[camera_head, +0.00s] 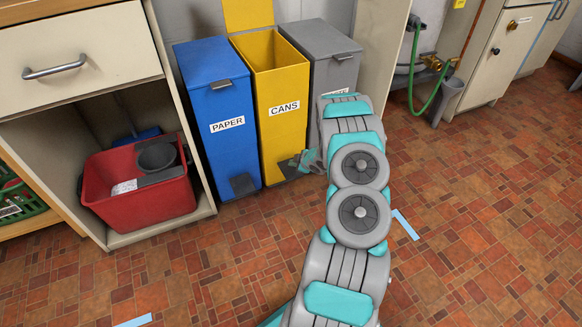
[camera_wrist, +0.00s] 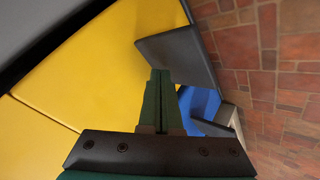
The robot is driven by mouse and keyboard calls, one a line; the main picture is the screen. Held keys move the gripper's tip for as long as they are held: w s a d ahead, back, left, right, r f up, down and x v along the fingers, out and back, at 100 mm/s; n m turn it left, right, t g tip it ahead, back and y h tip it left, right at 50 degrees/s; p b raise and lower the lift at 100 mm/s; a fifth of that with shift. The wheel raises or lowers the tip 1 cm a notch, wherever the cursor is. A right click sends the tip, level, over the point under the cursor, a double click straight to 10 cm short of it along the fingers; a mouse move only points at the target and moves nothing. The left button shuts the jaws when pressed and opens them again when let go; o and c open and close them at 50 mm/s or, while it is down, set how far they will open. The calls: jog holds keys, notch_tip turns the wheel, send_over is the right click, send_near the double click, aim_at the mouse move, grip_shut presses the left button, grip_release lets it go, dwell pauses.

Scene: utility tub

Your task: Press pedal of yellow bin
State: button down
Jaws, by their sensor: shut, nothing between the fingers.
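The yellow bin (camera_head: 280,105), labelled CANS, stands between a blue and a grey bin. Its yellow lid (camera_head: 248,14) stands raised at the back, and the top is open. Its dark pedal (camera_head: 287,172) is at the bottom front. My gripper (camera_head: 301,160) is low at the bin's front, right by the pedal. In the wrist view my gripper (camera_wrist: 160,74) is shut and empty, its fingertips overlapping the dark pedal plate (camera_wrist: 180,54). They look in contact with it. The yellow bin's front (camera_wrist: 95,65) fills the left of that view.
The blue PAPER bin (camera_head: 218,120) has a closed lid and its own pedal (camera_head: 243,184). The grey bin (camera_head: 322,55) is partly behind my arm. A red bucket (camera_head: 135,190) sits in the open cabinet at left. The tiled floor in front is mostly clear.

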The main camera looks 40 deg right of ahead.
aim_at(293, 169)
jog(key=shift+r, duration=0.25)
jog(key=shift+r+p, duration=1.45)
jog(key=shift+r, duration=1.05)
